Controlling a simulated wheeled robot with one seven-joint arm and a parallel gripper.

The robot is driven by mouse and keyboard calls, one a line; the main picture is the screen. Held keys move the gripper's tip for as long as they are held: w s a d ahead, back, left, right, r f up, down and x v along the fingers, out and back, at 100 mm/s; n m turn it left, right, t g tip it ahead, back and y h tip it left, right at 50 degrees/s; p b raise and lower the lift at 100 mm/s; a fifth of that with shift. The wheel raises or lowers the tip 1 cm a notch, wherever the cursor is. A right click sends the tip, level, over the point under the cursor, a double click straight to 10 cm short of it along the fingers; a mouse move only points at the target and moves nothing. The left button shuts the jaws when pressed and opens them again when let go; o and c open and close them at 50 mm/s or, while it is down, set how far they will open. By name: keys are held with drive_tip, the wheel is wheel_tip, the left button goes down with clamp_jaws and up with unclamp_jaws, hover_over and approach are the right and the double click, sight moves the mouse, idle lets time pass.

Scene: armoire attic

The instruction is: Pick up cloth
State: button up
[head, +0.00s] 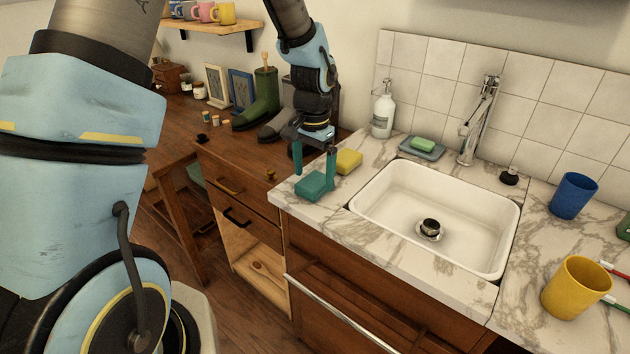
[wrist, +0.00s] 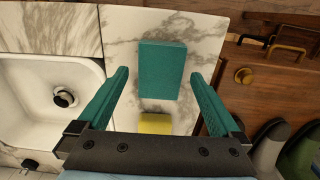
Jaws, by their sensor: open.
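The cloth is a teal, folded rectangular piece (head: 314,186) lying flat on the marble counter left of the sink, near its front left corner. In the wrist view the cloth (wrist: 162,71) lies ahead of and between the fingers. My gripper (head: 313,182) is open and empty above the counter, its teal fingers apart around the area of the cloth; it also shows in the wrist view (wrist: 162,80). I cannot tell whether the right finger touches the cloth. A yellow sponge (head: 348,161) lies just behind the cloth, partly hidden by my gripper in the wrist view (wrist: 155,124).
The white sink (head: 400,208) is right of the cloth. A soap bottle (head: 382,112), a green soap on a dish (head: 422,146) and a faucet (head: 477,125) stand behind. Blue (head: 573,196) and yellow (head: 575,287) cups are at the right. Boots (head: 262,95) stand on the wooden cabinet left.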

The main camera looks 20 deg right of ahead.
drive_tip(key=shift+f, duration=0.85)
drive_tip(key=shift+c, duration=0.2)
drive_tip(key=c, duration=1.2)
